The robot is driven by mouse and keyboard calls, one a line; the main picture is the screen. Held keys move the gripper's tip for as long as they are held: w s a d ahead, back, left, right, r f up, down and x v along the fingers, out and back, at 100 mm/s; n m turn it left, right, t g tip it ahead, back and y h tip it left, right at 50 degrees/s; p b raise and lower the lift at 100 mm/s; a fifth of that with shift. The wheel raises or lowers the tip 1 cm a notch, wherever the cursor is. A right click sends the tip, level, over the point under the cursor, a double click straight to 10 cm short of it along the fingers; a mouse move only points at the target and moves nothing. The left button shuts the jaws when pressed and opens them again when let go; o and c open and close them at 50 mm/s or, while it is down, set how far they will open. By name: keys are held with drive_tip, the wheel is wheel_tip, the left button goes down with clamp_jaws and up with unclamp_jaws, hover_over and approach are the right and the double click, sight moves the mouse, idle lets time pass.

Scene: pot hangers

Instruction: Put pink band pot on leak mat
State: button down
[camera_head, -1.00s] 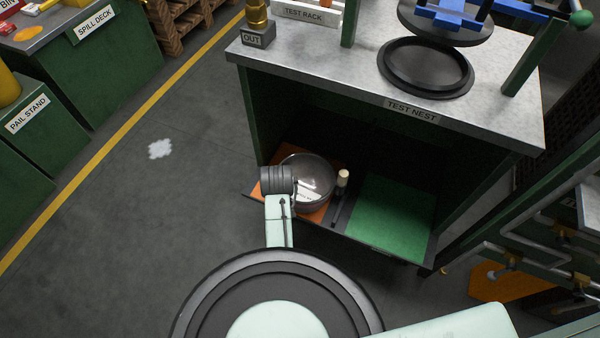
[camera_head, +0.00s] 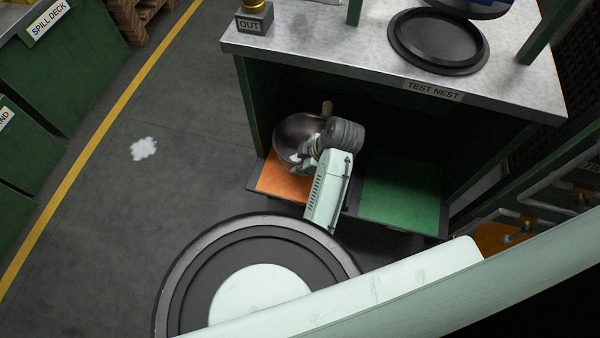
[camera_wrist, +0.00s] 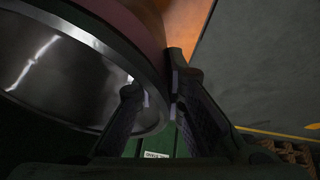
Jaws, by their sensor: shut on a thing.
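A round metal pot (camera_head: 293,137) with a shiny dark inside is over the back of an orange mat (camera_head: 283,182) on the low shelf. The wrist view shows its rim and inner wall (camera_wrist: 65,75) close up, with a dull pink strip on its outer side (camera_wrist: 128,18). My gripper (camera_wrist: 162,95) is shut on the pot's rim, one finger inside and one outside. In the head view my gripper (camera_head: 303,160) is at the pot's right front edge. A green mat (camera_head: 402,188) lies bare to the right. I cannot tell which mat is the leak mat.
The shelf sits under a bench top (camera_head: 330,45) marked TEST NEST, with a black round tray (camera_head: 438,40) on it. Green side walls and the dark back bound the shelf space. Pipes (camera_head: 545,205) stand at the right. The floor at left is open.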

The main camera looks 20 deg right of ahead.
drive_tip(key=shift+f, duration=3.3)
drive_tip(key=c, duration=1.7)
unclamp_jaws()
drive_tip(key=shift+f, duration=0.1)
drive_tip(key=shift+p+v, duration=2.35)
drive_tip(key=shift+v, duration=3.8)
